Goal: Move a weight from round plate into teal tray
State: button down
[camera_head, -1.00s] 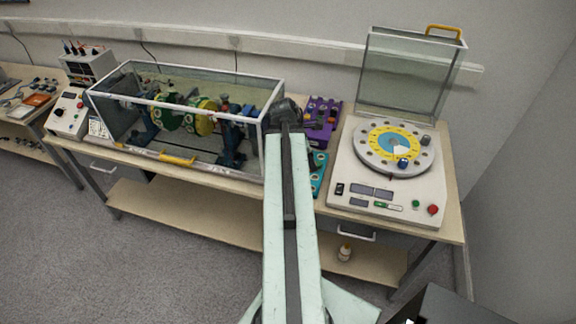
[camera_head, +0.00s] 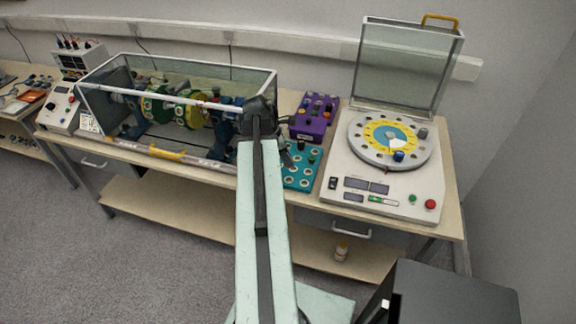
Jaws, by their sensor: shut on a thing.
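The round plate (camera_head: 358,150) is a grey disc with a yellow ring, on a white machine at the right. A blue weight (camera_head: 398,156) sits at its front and a grey weight (camera_head: 422,133) at its right edge. The teal tray (camera_head: 297,183) has several round holes and lies on the bench left of the machine. My gripper (camera_head: 286,158) is at the tray's left part, partly hidden by my arm. It is shut on a small weight, which is too small and dark to make out clearly. Whether the weight touches the tray cannot be told.
A purple box (camera_head: 312,122) with knobs stands behind the tray. A clear-walled case (camera_head: 180,95) with green and yellow discs stands close on the left. The machine's clear lid (camera_head: 408,70) is raised.

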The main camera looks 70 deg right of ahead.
notch_tip(320, 180, down, 6)
jog(key=b, duration=0.5)
jog(key=shift+r, duration=0.15)
jog(key=shift+f+b, duration=1.2)
jog(key=shift+b, duration=0.2)
dwell(0.7)
jog(key=c, duration=1.1)
grip_release()
jog(key=shift+o, duration=0.2)
jog(key=p+v, duration=0.7)
jog(key=v, duration=0.1)
